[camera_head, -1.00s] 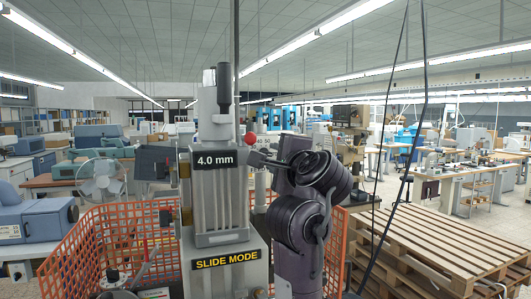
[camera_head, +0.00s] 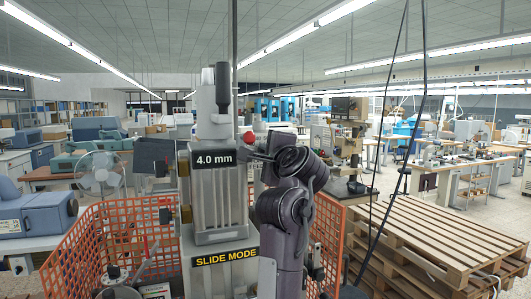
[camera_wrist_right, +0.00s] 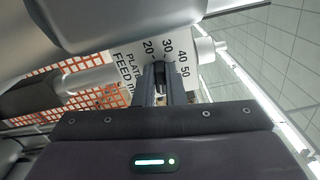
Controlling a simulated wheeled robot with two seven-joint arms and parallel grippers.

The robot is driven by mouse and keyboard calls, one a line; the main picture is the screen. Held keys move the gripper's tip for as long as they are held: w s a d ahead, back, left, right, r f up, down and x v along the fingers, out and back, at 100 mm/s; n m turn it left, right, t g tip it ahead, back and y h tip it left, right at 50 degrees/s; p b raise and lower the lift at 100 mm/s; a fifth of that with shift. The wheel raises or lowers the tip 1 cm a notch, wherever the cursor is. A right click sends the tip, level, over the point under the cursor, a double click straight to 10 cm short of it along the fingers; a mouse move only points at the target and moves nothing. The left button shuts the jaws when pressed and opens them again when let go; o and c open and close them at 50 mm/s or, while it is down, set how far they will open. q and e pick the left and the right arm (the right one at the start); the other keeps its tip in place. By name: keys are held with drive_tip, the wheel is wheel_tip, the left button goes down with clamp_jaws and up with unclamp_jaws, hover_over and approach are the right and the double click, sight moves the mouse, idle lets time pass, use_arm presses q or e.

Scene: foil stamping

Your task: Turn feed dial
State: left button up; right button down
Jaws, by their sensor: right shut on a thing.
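The grey press (camera_head: 218,200) stands in the middle of the head view, with a "4.0 mm" label (camera_head: 215,158) and a yellow "SLIDE MODE" label (camera_head: 226,258). In the right wrist view the feed dial face (camera_wrist_right: 178,44) is white, marked 20 to 50 and "PLATEN FEED mm". My right gripper (camera_wrist_right: 161,74) is shut on a small dark part at the dial's middle, its knob. In the head view my right gripper (camera_head: 258,156) reaches the right side of the press, and the dial cannot be made out there. My left gripper is not in view.
A red ball knob (camera_head: 249,138) sits just above my right gripper. Orange mesh fencing (camera_head: 85,240) surrounds the press. Stacked wooden pallets (camera_head: 440,235) stand at the right, and a blue-grey machine (camera_head: 38,212) at the left. Dark cables hang right of my arm.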

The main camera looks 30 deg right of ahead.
drive_tip(key=shift+n, duration=0.3)
drive_tip(key=shift+f+n+b, duration=0.2)
drive_tip(key=shift+n+b, duration=1.2)
drive_tip(key=shift+n, duration=2.3)
drive_tip(key=c, duration=1.5)
unclamp_jaws()
